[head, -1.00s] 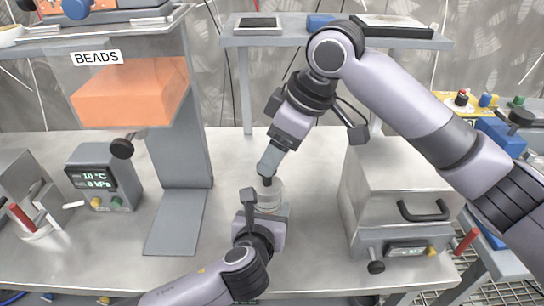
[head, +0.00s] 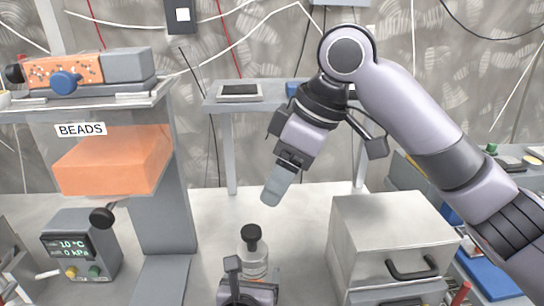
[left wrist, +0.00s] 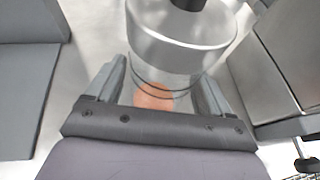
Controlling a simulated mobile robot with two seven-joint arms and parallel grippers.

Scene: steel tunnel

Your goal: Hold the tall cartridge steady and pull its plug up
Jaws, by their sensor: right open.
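The tall cartridge (head: 254,264) stands upright on the bench, a clear cylinder with a metal top; orange content shows low in it in the left wrist view (left wrist: 180,45). Its black plug (head: 252,234) sticks up from the top. My left gripper (left wrist: 163,88) has one finger on each side of the clear body and is shut on it; in the head view it shows at the bottom edge. My right gripper (head: 272,198) is open and empty, above and slightly right of the plug, apart from it. The cartridge's base is hidden.
A BEADS hopper (head: 115,160) on a grey stand and a display box (head: 82,248) are at left. A metal box with a black handle (head: 390,240) stands at right. A shelf (head: 290,105) runs behind. The bench between is clear.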

